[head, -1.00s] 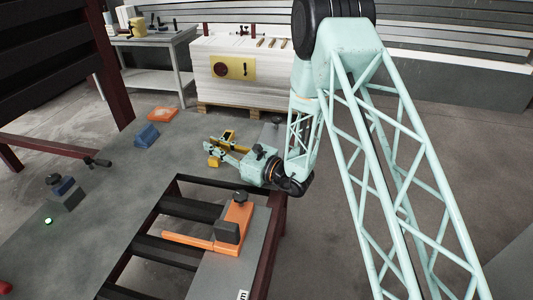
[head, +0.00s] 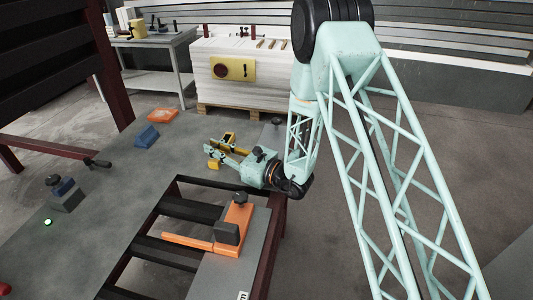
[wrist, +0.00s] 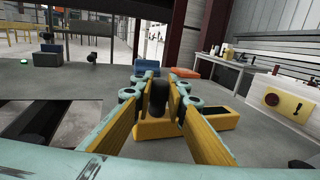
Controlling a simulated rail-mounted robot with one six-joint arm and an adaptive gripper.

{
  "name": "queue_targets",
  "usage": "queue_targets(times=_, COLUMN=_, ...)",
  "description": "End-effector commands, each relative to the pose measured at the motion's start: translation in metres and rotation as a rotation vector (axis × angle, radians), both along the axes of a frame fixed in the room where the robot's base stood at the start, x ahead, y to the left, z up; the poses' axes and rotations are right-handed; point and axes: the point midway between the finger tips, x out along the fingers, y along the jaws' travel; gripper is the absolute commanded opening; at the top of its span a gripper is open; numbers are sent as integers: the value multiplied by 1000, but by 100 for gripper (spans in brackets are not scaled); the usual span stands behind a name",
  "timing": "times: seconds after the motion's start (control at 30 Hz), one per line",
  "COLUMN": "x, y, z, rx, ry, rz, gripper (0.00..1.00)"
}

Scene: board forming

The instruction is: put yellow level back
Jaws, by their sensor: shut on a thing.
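The yellow level (wrist: 157,129) is a yellow piece with a dark upright knob and a dark block on it. In the wrist view it lies between the yellow-padded fingers of my gripper (wrist: 170,100), and part of it shows beyond the right finger. My gripper is shut on it. In the head view my gripper (head: 222,152) reaches left past the far end of the dark frame, and yellow parts of the level (head: 213,163) show around the fingers. The fingers hide part of it, and I cannot tell whether it touches the grey surface.
An orange piece with a black knob (head: 235,213) stands on the frame (head: 160,248) nearby. A blue block (head: 147,136) and an orange block (head: 163,115) lie on the grey surface (head: 110,205) beyond. A white board stack (head: 215,87) stands behind.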

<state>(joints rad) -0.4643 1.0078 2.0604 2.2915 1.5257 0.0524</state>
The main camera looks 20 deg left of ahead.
Motion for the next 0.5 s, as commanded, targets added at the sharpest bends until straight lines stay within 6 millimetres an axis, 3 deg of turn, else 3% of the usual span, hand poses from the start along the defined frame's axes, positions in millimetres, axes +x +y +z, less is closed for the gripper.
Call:
queue_targets(times=0.13, x=0, y=0, z=-1, rx=1, ry=-1, rz=0, gripper=0)
queue_targets(times=0.17, x=0, y=0, z=-1, rx=1, ry=-1, rz=0, gripper=16)
queue_targets(times=0.3, x=0, y=0, z=-1, rx=1, ry=0, rz=0, gripper=29)
queue_targets(times=0.5, x=0, y=0, z=-1, rx=0, ry=0, rz=0, gripper=29)
